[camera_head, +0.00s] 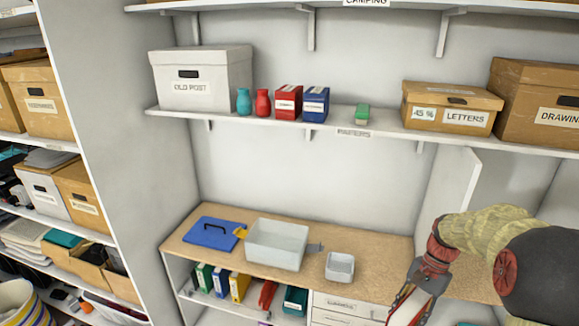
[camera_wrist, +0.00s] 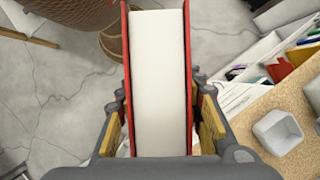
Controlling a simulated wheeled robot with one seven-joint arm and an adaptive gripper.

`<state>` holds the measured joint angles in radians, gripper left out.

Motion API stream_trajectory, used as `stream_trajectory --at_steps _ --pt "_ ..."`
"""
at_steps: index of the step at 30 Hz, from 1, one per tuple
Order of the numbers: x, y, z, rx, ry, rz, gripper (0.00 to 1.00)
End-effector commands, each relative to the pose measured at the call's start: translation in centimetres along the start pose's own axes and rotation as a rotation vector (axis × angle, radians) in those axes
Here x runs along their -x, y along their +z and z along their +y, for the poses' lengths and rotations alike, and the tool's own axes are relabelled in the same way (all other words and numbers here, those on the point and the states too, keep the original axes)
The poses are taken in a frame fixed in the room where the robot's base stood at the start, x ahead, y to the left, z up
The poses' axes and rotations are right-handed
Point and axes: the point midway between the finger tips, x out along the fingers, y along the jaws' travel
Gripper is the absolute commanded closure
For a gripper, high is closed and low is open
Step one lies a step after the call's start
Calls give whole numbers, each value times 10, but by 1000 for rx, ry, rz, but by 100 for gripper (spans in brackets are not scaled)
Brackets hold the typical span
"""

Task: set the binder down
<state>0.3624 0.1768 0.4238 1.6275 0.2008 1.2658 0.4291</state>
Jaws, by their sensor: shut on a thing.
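My gripper (camera_wrist: 160,110) is shut on a red binder (camera_wrist: 159,60), with a finger on each side of its covers. In the wrist view the white page block shows between two red covers, and the binder hangs over the floor beside the counter. In the head view the held binder (camera_head: 410,303) is at the bottom right, tilted and partly cut off by the frame, below my gripper (camera_head: 428,275). It is in front of the wooden counter (camera_head: 385,250); whether it touches anything there I cannot tell.
The counter holds a blue clipboard (camera_head: 212,233), a grey bin (camera_head: 277,245) and a small white basket (camera_head: 340,267). Several binders stand beneath it. The upper shelf holds boxes, vases, a red binder (camera_head: 288,102) and a blue binder (camera_head: 315,104). The counter's right part looks clear.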

Motion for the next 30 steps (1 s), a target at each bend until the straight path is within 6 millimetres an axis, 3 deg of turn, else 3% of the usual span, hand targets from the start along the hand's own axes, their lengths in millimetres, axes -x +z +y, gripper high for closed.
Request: stream_trajectory --at_steps 1,9,16,21,25,30 --pt "-24 -11 -12 125 54 -2 100" --pt "-114 -50 -58 611 254 -1 100" --pt "-208 -72 -100 747 310 -1 100" --pt "-265 -69 -114 794 328 1 100" --pt "-284 -65 -118 814 335 3 100" --pt "-287 -63 -121 821 337 5 100"
